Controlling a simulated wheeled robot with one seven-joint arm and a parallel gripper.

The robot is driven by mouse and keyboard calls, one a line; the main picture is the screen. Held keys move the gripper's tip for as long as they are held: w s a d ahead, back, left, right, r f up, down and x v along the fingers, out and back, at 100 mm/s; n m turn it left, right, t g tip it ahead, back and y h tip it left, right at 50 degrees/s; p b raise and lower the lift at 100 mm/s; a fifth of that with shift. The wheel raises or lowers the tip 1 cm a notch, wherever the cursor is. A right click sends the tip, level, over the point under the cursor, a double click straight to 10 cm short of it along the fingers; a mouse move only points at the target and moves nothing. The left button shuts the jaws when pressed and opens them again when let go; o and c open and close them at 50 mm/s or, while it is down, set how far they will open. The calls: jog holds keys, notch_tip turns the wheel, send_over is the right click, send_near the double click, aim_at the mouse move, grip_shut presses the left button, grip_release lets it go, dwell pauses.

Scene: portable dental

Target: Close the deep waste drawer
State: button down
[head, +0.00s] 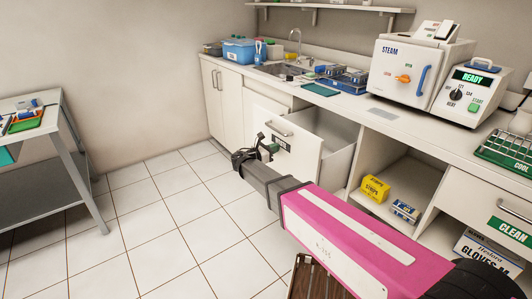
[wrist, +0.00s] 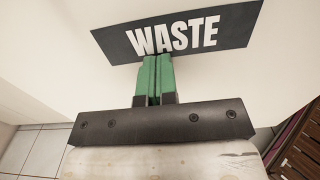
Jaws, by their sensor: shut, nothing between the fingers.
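The deep waste drawer stands pulled out from the counter in the head view, its white front panel (head: 298,158) well forward of the cabinet and its inside showing behind. A bar handle (head: 279,129) sits near the top of the front. The dark WASTE label (wrist: 176,36) fills the top of the wrist view. My gripper (wrist: 154,62) is shut and empty, its green fingertips at the lower edge of that label. In the head view my gripper (head: 268,149) is at the left part of the drawer front. I cannot tell whether the fingertips touch the panel.
Right of the drawer is an open shelf with a yellow STRIPS box (head: 374,188). A CLEAN drawer (head: 497,221) is at the far right. The countertop (head: 340,103) holds a steam sterilizer (head: 405,74). A grey cart (head: 60,170) stands left. The tiled floor (head: 160,215) between is clear.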

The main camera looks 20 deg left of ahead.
jog(key=x, duration=2.3)
jog(key=shift+w+d, duration=0.2)
jog(key=shift+w, duration=0.1)
jog(key=shift+w+d+r, duration=0.1)
